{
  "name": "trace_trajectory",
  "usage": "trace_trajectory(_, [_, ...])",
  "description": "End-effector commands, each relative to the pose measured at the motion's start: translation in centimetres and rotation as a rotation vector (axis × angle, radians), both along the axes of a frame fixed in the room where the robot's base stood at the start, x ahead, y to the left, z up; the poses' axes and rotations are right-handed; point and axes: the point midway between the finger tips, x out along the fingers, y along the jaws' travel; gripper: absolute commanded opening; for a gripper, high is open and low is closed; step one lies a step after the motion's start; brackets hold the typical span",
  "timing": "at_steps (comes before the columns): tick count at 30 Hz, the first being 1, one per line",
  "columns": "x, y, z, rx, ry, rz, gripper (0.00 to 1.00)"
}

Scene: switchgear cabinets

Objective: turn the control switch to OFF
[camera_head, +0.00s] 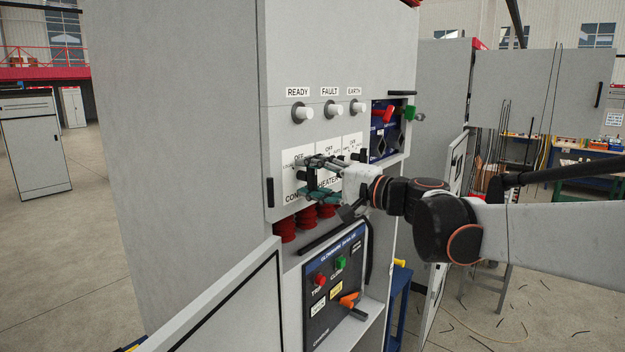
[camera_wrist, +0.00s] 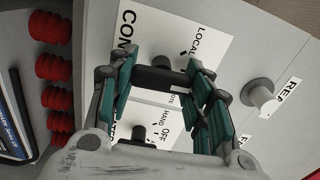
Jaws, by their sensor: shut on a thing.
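My gripper (camera_wrist: 163,74) is shut on this knob, with a green-padded finger on each side. In the head view my gripper (camera_head: 310,178) reaches in from the right against the lower left of the cabinet's upper front. There the plate (camera_head: 292,158) shows "OFF" at its top, while the knob is mostly hidden by the fingers. I cannot tell which mark the knob points to.
A heater switch (camera_wrist: 138,132) sits close beside the gripped knob. Round indicators (camera_head: 301,113) line the panel above. Red insulators (camera_head: 285,230) and a panel (camera_head: 335,285) with trip and close buttons lie below. An open door (camera_head: 225,310) stands at the lower left.

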Motion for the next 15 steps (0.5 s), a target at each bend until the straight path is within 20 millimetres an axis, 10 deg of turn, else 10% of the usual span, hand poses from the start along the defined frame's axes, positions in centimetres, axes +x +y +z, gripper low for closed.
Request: trace_trajectory(15, [0.01,-0.02,-0.07,0.039,0.051,-0.001,0.22])
